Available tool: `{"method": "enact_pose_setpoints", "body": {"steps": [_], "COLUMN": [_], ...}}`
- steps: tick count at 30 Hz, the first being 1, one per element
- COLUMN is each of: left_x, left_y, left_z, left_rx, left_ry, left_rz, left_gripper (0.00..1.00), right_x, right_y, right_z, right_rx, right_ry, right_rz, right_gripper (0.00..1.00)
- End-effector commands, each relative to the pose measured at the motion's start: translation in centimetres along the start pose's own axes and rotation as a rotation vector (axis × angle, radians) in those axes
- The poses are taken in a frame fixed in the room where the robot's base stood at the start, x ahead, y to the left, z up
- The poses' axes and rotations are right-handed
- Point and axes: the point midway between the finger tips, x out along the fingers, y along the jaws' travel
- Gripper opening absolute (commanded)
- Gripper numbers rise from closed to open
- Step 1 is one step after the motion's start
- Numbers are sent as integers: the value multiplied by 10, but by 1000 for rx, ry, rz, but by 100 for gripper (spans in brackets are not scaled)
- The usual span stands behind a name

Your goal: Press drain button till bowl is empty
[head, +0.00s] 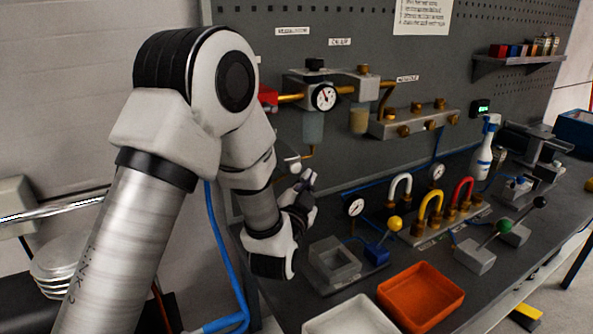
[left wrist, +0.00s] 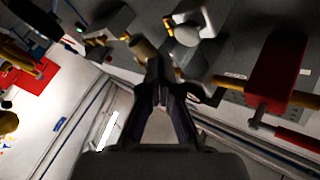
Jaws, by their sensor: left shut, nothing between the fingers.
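A filter bowl (head: 313,127), blue-grey and translucent, hangs under the pressure gauge on the pegboard unit. A small brass-coloured piece (head: 310,152) shows just below it; I cannot tell if this is the drain button. How much liquid the bowl holds is unclear. A second bowl (head: 359,118), amber, hangs to its right. My left gripper (head: 307,179) is shut and empty, below the blue-grey bowl in the head view and apart from it. In the left wrist view its closed fingers (left wrist: 159,88) point up the picture towards the fittings. My right gripper is out of view.
A red part (left wrist: 280,75) with brass pipe lies right of the fingers in the left wrist view. Below my gripper, the bench holds a grey block (head: 334,262), an orange tray (head: 420,297), a pale tray (head: 350,317), a gauge (head: 355,207) and levers.

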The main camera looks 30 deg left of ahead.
Motion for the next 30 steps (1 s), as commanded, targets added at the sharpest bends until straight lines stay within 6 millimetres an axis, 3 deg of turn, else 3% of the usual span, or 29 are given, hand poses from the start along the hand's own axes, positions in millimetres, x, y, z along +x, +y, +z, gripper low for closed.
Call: {"method": "enact_pose_setpoints", "body": {"steps": [10, 25, 30], "left_x": [-22, -23, -19], "left_y": [16, 16, 1], "left_z": [-16, -16, -36], "left_rx": [2, 1, 1], "left_ry": [1, 0, 0], "left_rz": [0, -1, -2], "left_gripper": [0, 0, 0], "right_x": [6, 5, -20], "right_y": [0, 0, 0], "right_z": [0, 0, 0], "right_rx": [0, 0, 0], "right_ry": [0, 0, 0], "right_rz": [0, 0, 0], "right_gripper": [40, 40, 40]}}
